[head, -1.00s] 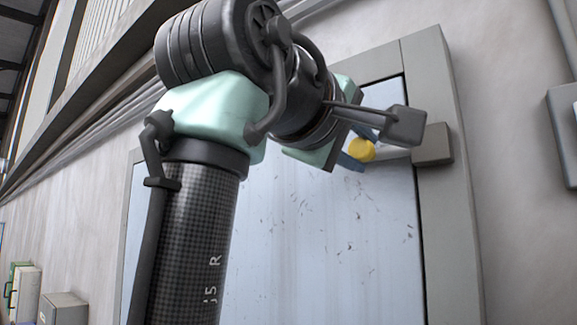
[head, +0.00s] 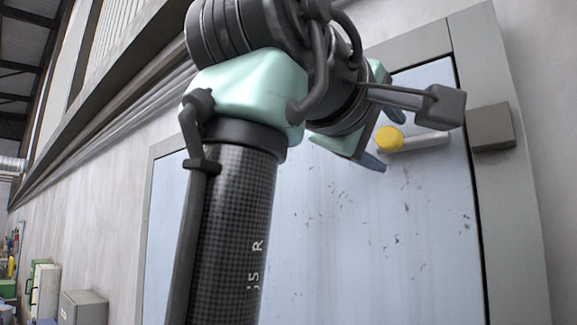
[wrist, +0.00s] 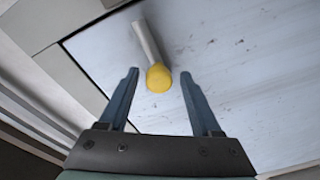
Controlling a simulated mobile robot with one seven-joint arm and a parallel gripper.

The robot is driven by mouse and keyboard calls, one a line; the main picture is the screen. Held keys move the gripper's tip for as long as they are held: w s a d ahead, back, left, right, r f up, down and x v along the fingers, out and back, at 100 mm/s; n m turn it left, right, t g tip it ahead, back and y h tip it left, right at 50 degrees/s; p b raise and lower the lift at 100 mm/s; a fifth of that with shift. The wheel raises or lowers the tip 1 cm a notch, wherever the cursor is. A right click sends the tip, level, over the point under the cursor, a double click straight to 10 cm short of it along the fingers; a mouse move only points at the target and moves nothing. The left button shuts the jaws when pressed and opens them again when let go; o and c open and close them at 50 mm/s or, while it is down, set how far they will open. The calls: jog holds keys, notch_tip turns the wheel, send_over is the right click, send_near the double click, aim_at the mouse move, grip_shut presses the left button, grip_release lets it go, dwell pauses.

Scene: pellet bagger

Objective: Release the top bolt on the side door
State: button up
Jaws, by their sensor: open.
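The bolt is a pale grey bar (head: 425,142) with a round yellow knob (head: 389,139), high on the pale blue door (head: 330,225). The bar points right toward a grey keeper block (head: 491,127) on the frame. Its right end stops short of the block, with a gap of door showing between. My gripper (wrist: 159,72) is open. In the wrist view, the yellow knob (wrist: 158,79) lies between the two blue fingers, with space on both sides. The bar (wrist: 147,42) runs away from the knob toward the upper left.
A grey frame (head: 510,215) surrounds the door. My arm covers part of the door's left side in the head view. A grey box (head: 83,308) and a white cabinet (head: 43,292) stand at the lower left. Pipes run along the wall above.

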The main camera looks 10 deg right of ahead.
jog(key=b+v, duration=0.7)
jog(key=v, duration=0.6)
jog(key=shift+w, duration=0.1)
jog(key=w+a+f+t+y+b, duration=0.2)
jog(key=w+f+t, duration=0.25)
jog(key=f, duration=0.25)
jog(key=w+a+f+t+y+b, duration=0.2)
jog(key=w+a+f+t+b, duration=0.1)
jog(key=w+f, duration=0.3)
jog(key=s+a+f+m+t+y+b, duration=0.1)
jog(key=s+a+f+t+y+b, duration=0.1)
jog(key=f, duration=0.6)
jog(key=s+a+f+m+t+y+b, duration=0.2)
jog(key=s+f+t+y, duration=0.3)
jog(key=s+f, duration=0.3)
jog(key=shift+s+m+y, duration=0.3)
jog(key=shift+s+y, duration=0.4)
jog(key=shift+y, duration=0.2)
